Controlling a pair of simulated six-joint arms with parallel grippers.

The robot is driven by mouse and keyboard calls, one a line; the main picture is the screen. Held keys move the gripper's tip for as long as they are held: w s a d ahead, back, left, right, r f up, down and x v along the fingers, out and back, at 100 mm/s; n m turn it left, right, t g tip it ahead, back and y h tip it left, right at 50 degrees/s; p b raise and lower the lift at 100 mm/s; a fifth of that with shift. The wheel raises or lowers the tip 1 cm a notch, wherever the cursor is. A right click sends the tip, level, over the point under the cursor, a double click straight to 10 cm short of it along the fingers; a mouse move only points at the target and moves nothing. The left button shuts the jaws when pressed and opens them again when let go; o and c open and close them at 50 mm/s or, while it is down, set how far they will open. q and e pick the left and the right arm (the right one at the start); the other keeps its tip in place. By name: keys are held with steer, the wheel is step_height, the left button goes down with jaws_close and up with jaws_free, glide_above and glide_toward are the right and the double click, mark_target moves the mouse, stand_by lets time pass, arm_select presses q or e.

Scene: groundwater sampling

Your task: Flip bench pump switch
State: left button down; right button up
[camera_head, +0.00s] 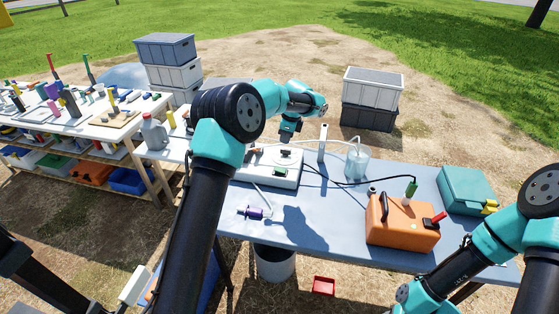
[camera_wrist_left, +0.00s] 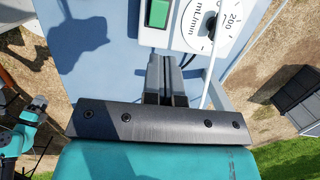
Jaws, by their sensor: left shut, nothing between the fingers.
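The bench pump (camera_head: 262,163) is a white box on the blue-grey bench. Its green rocker switch (camera_head: 280,172) also shows in the left wrist view (camera_wrist_left: 158,13), beside a white dial (camera_wrist_left: 215,22) marked 200 and mL/min.
A clear beaker (camera_head: 357,163) with tubing stands right of the pump. An orange case (camera_head: 402,222) and a teal case (camera_head: 466,190) stand further right. A purple-ended fitting (camera_head: 254,213) lies in front. The bench between fitting and orange case is clear.

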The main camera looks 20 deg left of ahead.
mark_target(277, 168)
arm_select(q)
steer(key=a+f, duration=0.1)
steer(key=f, duration=0.8)
steer(key=a+f, duration=0.1)
steer(key=f, duration=0.3)
steer(key=shift+s+a+f, duration=0.15)
steer(key=shift+a+f, duration=0.15)
steer(key=shift+f, duration=0.1)
steer(key=shift+a, duration=0.1)
